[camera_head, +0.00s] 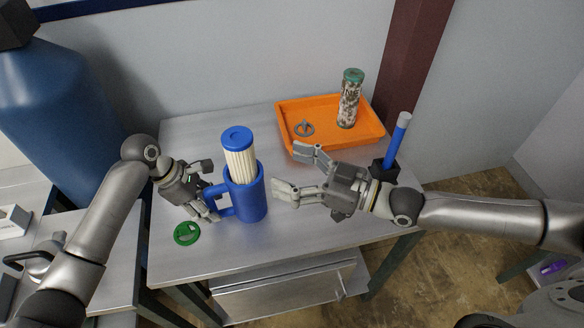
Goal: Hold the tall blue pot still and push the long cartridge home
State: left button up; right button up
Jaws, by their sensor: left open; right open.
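The tall blue pot (252,204) stands upright on the metal table, with its handle on the left side. The long cartridge (242,167), white and pleated with a blue cap (237,138), stands in the pot's mouth and sticks out well above the rim. My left gripper (213,190) is open at the pot's left, close to the handle; I cannot tell whether it touches. My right gripper (291,170) is open and empty to the right of the pot, its fingers pointing left, apart from the pot.
An orange tray (365,142) at the back holds a patterned jar with a green lid (349,98) and a small grey ring-shaped part (304,129). A blue stick in a black holder (386,168) stands at the right edge. A green disc (187,233) lies front left.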

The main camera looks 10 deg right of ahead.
pick_arm(q)
jog(key=v, duration=1)
jog(key=shift+r, duration=0.15)
jog(key=shift+s, duration=0.1)
